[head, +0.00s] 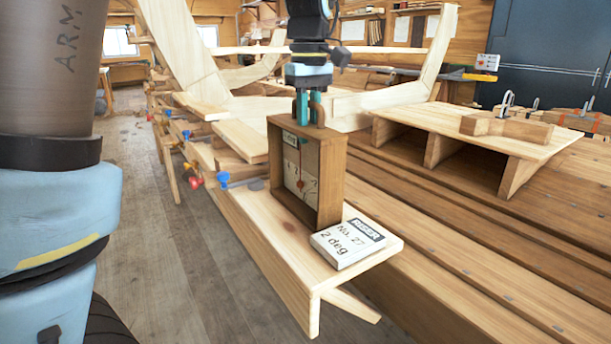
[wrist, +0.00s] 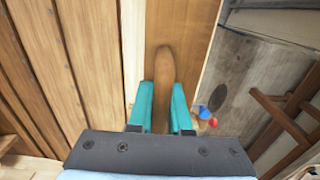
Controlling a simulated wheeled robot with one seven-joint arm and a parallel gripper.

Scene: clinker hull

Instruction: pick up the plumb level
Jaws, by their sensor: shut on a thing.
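The plumb level (head: 333,180) is an upright, open-fronted wooden box with a pale dial face inside and a rounded handle on top. In the head view it is near the middle, at the pale plank (head: 262,230). I cannot tell whether its base touches the plank or is slightly clear of it. My gripper (head: 309,118) comes down from above, with its teal fingers shut on the handle. In the wrist view the brown handle (wrist: 164,68) lies between the two fingers (wrist: 162,95), above the box's wooden top. The fingers hide part of the handle.
Blue and red clamps (head: 196,181) are to the left. A raised wooden stand (head: 470,128) and long planks (head: 450,240) fill the right. Hull frames rise behind.

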